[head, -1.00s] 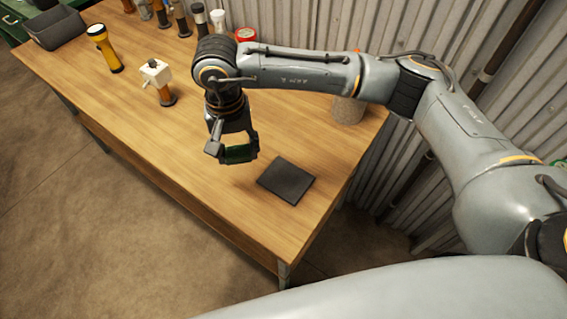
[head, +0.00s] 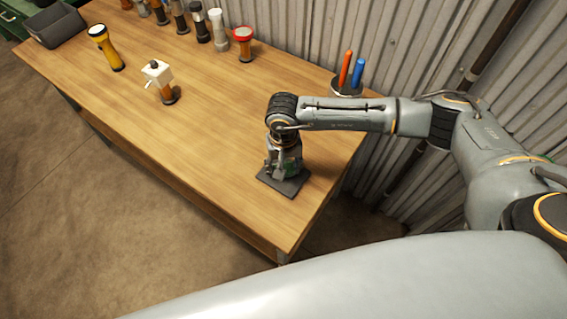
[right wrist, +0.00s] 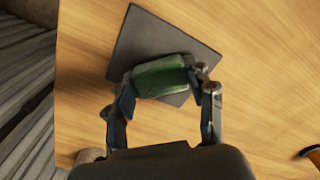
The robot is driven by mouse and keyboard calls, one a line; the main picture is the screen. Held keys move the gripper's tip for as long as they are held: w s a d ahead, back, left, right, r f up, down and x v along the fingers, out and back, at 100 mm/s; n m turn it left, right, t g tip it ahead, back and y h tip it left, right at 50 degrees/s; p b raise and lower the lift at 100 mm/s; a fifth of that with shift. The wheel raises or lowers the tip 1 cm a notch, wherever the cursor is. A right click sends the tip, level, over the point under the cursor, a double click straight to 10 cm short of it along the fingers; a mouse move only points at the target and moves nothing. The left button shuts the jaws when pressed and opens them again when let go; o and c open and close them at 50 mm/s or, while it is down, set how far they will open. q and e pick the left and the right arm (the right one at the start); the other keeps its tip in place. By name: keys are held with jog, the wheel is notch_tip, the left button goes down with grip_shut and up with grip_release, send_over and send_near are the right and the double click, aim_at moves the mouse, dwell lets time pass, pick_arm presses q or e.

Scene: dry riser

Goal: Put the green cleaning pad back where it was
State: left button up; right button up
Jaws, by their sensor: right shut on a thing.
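The green cleaning pad (right wrist: 160,80) is held between the fingertips of my right gripper (right wrist: 166,78), which is shut on it. In the head view my right gripper (head: 284,170) points down over the dark square mat (head: 289,191) near the right end of the wooden table, and little of the pad shows there. The right wrist view shows the pad over the lower part of the mat (right wrist: 150,38). I cannot tell whether the pad touches the mat or hangs just above it. My left gripper is not in view.
A holder (head: 346,87) with orange and blue pens stands behind my right arm. A white-headed item (head: 157,73), a yellow flashlight (head: 103,45) and a red-topped flashlight (head: 244,43) stand on the table (head: 215,110). Several more line the back. The table's middle is clear.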

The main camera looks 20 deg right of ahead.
jog(key=shift+f+b, duration=0.25)
jog(key=shift+b, duration=0.05)
jog(key=o, duration=1)
jog(key=shift+r, duration=0.1)
jog(key=shift+o, duration=1.1)
jog(key=shift+r, duration=0.15)
notch_tip(320, 180, up, 12)
jog(key=b, duration=0.2)
jog(key=shift+b, duration=0.3)
